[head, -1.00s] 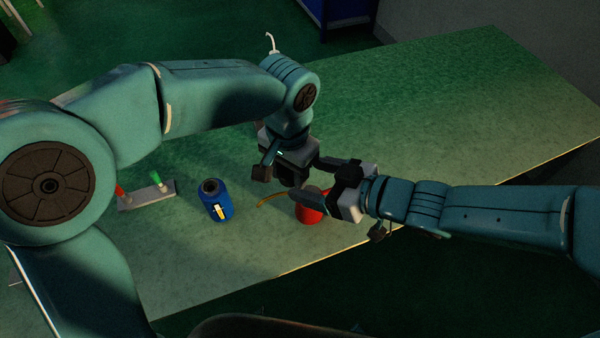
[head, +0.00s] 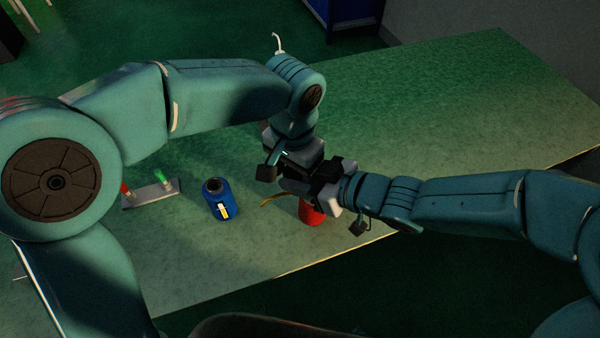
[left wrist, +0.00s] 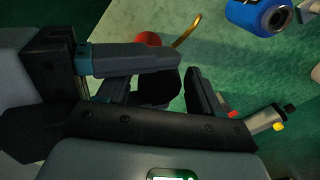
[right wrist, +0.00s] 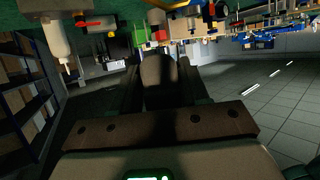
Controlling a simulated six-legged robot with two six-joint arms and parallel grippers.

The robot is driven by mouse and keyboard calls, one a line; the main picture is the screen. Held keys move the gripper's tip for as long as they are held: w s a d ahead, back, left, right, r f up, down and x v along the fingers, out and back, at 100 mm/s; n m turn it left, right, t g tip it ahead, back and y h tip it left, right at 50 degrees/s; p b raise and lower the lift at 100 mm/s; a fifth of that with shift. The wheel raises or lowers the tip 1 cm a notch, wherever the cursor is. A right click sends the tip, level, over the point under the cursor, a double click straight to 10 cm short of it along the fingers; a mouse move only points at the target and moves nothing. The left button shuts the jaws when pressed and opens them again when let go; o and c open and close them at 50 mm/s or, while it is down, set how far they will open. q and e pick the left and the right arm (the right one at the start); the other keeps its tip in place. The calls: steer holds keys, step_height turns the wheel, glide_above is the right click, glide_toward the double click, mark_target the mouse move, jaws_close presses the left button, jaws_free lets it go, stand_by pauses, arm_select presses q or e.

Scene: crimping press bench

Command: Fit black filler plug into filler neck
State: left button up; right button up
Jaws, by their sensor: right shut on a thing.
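My right gripper (head: 322,178) is shut on a dark, rounded thing (right wrist: 158,75), which looks like the black filler plug. My left gripper (head: 287,174) is close beside it, the two nearly touching above the bench. In the left wrist view the fingers of the left gripper (left wrist: 185,80) stand apart, with a dark shape (left wrist: 158,90) between or behind them. I cannot tell whether they touch it. A red can (head: 311,213) with a curved yellow spout (head: 273,199) stands below the grippers, partly hidden by them. Its filler neck is not clearly visible.
A blue bottle (head: 219,203) with a dark round top stands to the left of the red can. Further left is a small grey rack (head: 152,195) with a red and a green item. The green bench (head: 450,100) is clear at the back right; its front edge is near the can.

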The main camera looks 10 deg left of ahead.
mark_target(295, 172)
arm_select(q)
step_height(295, 172, up, 12)
stand_by(0.6)
steer(key=shift+d, duration=0.1)
